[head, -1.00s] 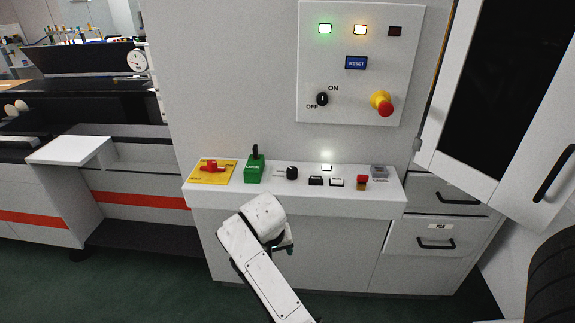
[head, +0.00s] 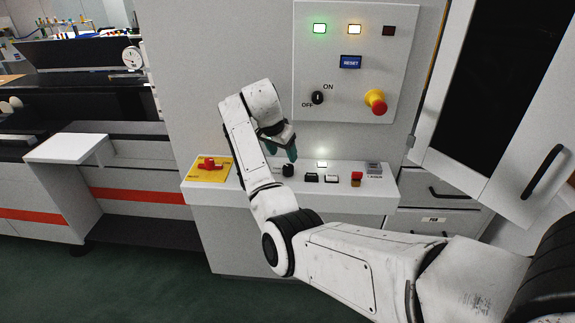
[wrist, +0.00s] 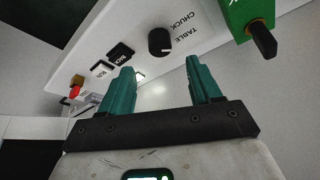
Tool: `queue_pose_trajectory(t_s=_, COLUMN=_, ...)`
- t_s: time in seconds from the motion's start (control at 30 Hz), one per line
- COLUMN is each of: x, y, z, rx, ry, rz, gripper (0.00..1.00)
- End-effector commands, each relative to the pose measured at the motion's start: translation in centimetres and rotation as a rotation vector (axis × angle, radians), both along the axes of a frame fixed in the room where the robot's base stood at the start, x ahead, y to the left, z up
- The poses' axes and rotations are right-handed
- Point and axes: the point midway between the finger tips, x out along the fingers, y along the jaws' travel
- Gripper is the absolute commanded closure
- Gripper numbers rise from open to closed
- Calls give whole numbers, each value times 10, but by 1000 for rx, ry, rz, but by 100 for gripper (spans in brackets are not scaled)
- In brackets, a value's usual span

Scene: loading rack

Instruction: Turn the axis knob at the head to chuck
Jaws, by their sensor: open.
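The axis knob (wrist: 160,42) is a round black knob on the white panel, beside the printed words CHUCK and TABLE. A pale mark shows on its face near the TABLE side, but its exact setting is hard to read. In the head view the knob (head: 288,171) stands just below my gripper (head: 284,153). In the wrist view my gripper (wrist: 160,66) has its two green fingers wide apart and empty. The knob lies beyond the fingertips, roughly in line with the gap, and appears not to be touched.
A green box with a black lever (wrist: 262,38) stands beside the knob. Black and white push buttons (head: 312,178) and a red-topped button (head: 356,179) sit to the right. A red switch on a yellow plate (head: 210,165) is left. An emergency stop (head: 376,102) is on the wall panel.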

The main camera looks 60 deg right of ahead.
Motion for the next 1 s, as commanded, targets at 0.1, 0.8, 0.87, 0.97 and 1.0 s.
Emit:
queue_pose_trajectory(t_s=0.1, x=-2, y=-9, z=-21, rx=3, ry=3, rz=0, gripper=37)
queue_pose_trajectory(t_s=0.8, x=-3, y=-29, z=-72, rx=0, ry=-1, rz=3, gripper=37)
queue_pose_trajectory(t_s=0.87, x=-3, y=-29, z=-72, rx=0, ry=-1, rz=3, gripper=38)
queue_pose_trajectory(t_s=0.97, x=-3, y=-29, z=-72, rx=0, ry=-1, rz=3, gripper=47)
queue_pose_trajectory(t_s=1.0, x=-3, y=-29, z=-72, rx=0, ry=-1, rz=3, gripper=51)
